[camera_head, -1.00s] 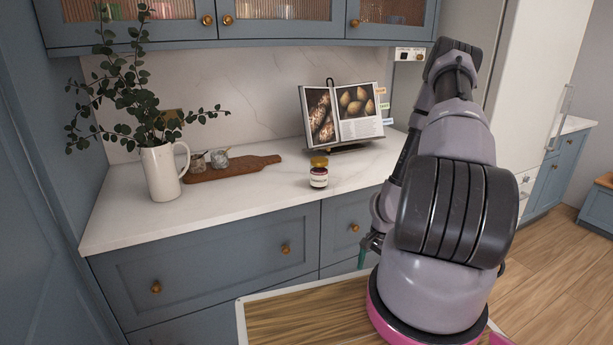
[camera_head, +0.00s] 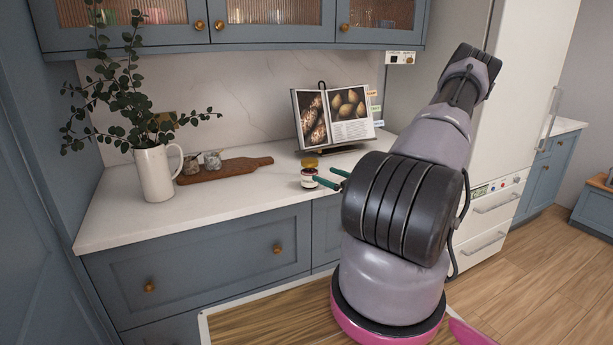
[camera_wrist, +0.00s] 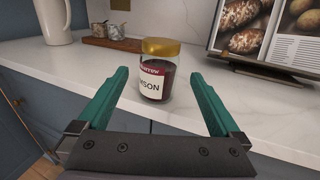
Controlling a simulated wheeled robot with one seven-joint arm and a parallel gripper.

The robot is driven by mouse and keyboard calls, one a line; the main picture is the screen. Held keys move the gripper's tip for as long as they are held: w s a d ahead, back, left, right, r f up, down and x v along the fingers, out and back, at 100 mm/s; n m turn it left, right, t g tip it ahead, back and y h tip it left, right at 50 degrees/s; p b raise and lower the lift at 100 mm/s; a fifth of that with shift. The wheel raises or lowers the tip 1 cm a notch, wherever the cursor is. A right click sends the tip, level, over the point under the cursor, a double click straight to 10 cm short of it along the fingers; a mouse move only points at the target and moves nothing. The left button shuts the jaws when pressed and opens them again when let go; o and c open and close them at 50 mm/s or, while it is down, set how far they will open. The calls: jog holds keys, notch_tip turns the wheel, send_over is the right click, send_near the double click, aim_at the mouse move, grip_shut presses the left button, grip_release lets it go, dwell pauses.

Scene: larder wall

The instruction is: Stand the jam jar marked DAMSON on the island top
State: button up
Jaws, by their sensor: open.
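A jam jar (camera_head: 309,177) with a gold lid and dark contents stands upright near the front of the marble counter (camera_head: 240,195). In the wrist view the jar (camera_wrist: 152,88) shows a label whose visible letters end in "SON"; the start is turned out of sight. My gripper (camera_head: 331,178) is open, with green fingers just right of the jar in the head view. In the wrist view the open gripper (camera_wrist: 160,76) has its fingers on either side of the jar, with gaps on both sides. I cannot make out the island top for certain.
An open cookbook on a stand (camera_head: 333,118) stands behind the jar. At left are a white jug with leafy stems (camera_head: 154,173) and a wooden board (camera_head: 235,170) with small pots. Wall cabinets (camera_head: 265,25) hang above. Wooden floor is clear at right.

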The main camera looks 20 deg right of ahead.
aim_at(316, 171)
jog(key=x, duration=0.4)
jog(key=shift+f, duration=0.1)
jog(key=x, duration=0.5)
jog(key=shift+f, duration=0.3)
grip_shut()
